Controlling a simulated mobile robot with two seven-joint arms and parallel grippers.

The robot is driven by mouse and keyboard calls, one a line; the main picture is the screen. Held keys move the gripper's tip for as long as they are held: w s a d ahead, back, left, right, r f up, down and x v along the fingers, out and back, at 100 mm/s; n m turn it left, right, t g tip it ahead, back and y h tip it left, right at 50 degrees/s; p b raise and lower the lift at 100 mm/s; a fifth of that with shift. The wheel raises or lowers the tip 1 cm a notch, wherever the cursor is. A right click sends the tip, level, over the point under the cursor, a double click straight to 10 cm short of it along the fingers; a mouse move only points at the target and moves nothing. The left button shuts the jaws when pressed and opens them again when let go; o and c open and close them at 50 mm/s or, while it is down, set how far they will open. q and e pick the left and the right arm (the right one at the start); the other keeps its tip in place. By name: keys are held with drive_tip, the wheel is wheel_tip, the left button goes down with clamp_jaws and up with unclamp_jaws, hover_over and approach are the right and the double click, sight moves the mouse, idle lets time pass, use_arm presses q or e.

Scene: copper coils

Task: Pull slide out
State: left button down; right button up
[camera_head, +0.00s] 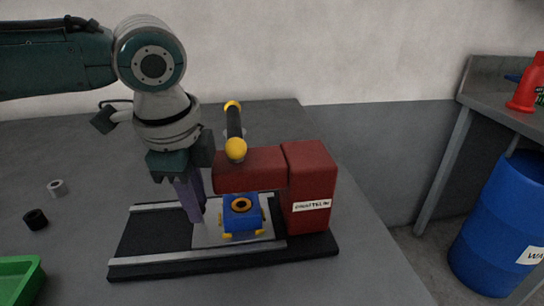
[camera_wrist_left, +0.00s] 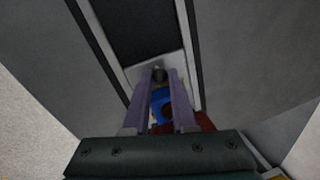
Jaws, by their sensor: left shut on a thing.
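The slide is a pale metal plate (camera_head: 207,235) between two light rails on a black base (camera_head: 150,234). A blue block (camera_head: 240,222) with a copper-coloured ring (camera_head: 241,204) in its top sits on the plate, under the red press arm. My left gripper (camera_head: 197,218) points down at the plate's left end. In the left wrist view its purple fingers (camera_wrist_left: 160,78) are shut on a small dark knob (camera_wrist_left: 159,75) at the plate's end. The blue block (camera_wrist_left: 158,99) shows between the fingers. My right gripper is not in view.
The red press (camera_head: 306,180) with a black, yellow-ended handle (camera_head: 234,130) stands right of the gripper. The base is open to the left. A grey ring (camera_head: 58,188), a black ring (camera_head: 36,219) and a green tray (camera_head: 18,278) lie at the left. A blue barrel (camera_head: 497,220) stands off the table.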

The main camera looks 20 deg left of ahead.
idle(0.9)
use_arm(q)
drive_tip(key=shift+s+a+r+p, duration=0.15)
drive_tip(key=shift+a+p, duration=0.05)
drive_tip(key=shift+p, duration=0.15)
drive_tip(key=a+p, duration=0.1)
drive_tip(key=s+a+p, duration=0.2)
drive_tip(key=shift+r, duration=0.25)
drive_tip(key=s+a+p, duration=0.1)
drive_tip(key=a, duration=0.1)
drive_tip(key=s+a+p, duration=0.1)
drive_tip(key=a, duration=0.1)
drive_tip(key=s+a+p, duration=0.1)
drive_tip(key=s+a, duration=0.1)
drive_tip(key=shift+a+f, duration=0.35)
drive_tip(key=c, duration=0.8)
unclamp_jaws()
drive_tip(key=shift+a, duration=0.1)
drive_tip(key=shift+c, duration=0.2)
drive_tip(key=shift+o, duration=0.5)
